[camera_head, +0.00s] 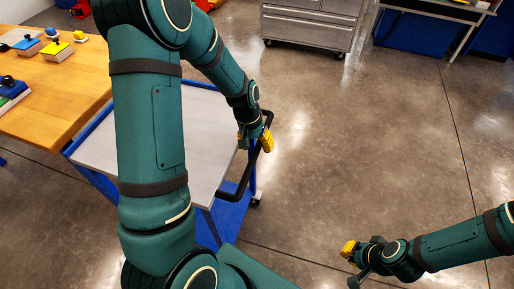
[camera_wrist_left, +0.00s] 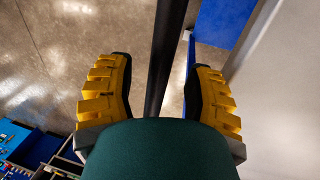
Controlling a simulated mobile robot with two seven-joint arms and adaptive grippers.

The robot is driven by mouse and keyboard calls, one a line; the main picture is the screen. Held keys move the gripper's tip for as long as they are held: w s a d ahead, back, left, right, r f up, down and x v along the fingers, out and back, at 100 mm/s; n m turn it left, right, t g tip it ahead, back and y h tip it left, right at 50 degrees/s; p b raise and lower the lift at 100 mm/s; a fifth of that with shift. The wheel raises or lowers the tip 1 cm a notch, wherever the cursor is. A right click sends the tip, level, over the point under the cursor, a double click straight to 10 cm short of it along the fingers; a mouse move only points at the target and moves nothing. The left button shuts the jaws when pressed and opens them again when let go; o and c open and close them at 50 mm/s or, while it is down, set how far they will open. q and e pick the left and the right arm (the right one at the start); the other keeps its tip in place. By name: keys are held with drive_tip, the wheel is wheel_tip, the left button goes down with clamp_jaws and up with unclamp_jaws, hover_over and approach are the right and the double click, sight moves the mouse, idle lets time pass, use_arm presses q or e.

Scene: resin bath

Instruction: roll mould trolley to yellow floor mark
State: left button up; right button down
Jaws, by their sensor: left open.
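The mould trolley (camera_head: 207,140) has a pale grey top, a blue frame and a black push handle (camera_head: 236,193) on its right side. My left arm hides part of it. My left gripper (camera_head: 256,138) is at the handle, with its yellow-padded fingers apart. In the left wrist view, the black handle bar (camera_wrist_left: 168,55) runs between the two open fingers (camera_wrist_left: 162,72); I cannot tell whether either finger touches it. My right gripper (camera_head: 352,263) is over bare floor at the lower right, away from the trolley; its opening is unclear. No yellow floor mark is visible.
A wooden workbench (camera_head: 75,90) with several coloured blocks stands at the left, close to the trolley. A grey wheeled cabinet (camera_head: 308,27) stands at the back, and a table (camera_head: 440,10) with blue bins is at the back right. The concrete floor right of the trolley is clear.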

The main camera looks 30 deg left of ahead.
use_arm(q)
drive_tip(key=shift+d+f, duration=0.1)
drive_tip(key=shift+f, duration=0.35)
clamp_jaws()
